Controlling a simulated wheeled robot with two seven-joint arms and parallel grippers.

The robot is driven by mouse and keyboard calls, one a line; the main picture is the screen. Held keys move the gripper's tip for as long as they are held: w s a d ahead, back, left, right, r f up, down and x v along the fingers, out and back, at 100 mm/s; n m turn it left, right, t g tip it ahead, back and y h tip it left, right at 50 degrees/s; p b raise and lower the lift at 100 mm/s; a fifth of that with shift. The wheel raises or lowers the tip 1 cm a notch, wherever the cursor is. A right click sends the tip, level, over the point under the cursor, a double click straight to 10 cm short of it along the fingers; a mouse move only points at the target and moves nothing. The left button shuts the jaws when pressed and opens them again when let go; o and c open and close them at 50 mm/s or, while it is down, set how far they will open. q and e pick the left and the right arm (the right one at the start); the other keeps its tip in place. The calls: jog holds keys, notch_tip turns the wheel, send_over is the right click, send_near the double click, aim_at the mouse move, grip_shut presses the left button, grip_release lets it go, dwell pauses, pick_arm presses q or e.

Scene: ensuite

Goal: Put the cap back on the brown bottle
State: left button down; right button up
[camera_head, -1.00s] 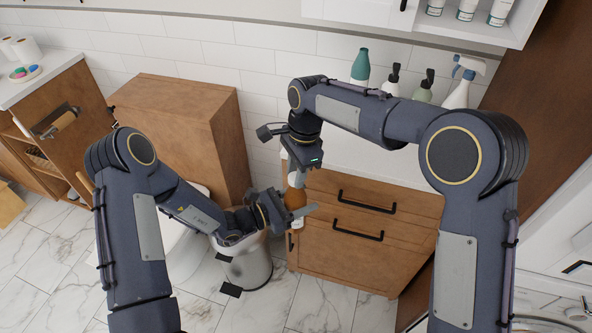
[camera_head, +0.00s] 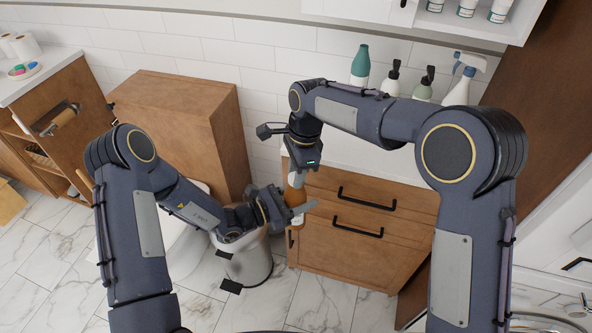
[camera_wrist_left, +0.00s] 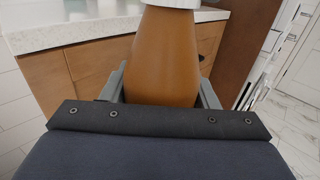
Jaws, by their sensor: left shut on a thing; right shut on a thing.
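The brown bottle (camera_head: 294,195) is upright in my left gripper (camera_head: 288,211), which is shut around its body. It also fills the middle of the left wrist view (camera_wrist_left: 163,60), between the two grey fingers. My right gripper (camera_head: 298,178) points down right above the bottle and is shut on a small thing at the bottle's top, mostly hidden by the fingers. A white band, apparently the cap (camera_wrist_left: 170,3), shows at the bottle's top at the upper edge of the wrist view. I cannot tell whether it is fully seated.
A wooden drawer cabinet (camera_head: 358,225) with a light countertop stands behind the bottle. A teal bottle (camera_head: 360,66), pump bottles and a spray bottle (camera_head: 461,86) stand on it. A metal bin (camera_head: 248,263) is below my left gripper.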

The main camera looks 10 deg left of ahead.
jog(key=m+t, duration=0.1)
jog(key=m, duration=0.4)
jog(key=shift+s, duration=0.15)
jog(key=m, duration=0.6)
jog(key=shift+a+t, duration=0.1)
jog(key=shift+t, duration=0.3)
jog(key=m, duration=0.5)
jog(key=shift+s+f+h, duration=0.1)
jog(key=shift+f+h, duration=0.1)
jog(key=shift+h, duration=0.2)
jog(key=m, duration=0.2)
jog(key=f+m, duration=0.1)
jog(key=m, duration=0.1)
jog(key=shift+d+h, duration=0.35)
jog(key=shift+h, duration=0.05)
jog(key=shift+a+r+m+t, duration=0.3)
jog(key=shift+r+m, duration=0.2)
jog(key=shift+r, duration=0.1)
jog(key=o, duration=0.9)
jog(key=shift+o, duration=0.2)
jog(key=shift+r, duration=0.15)
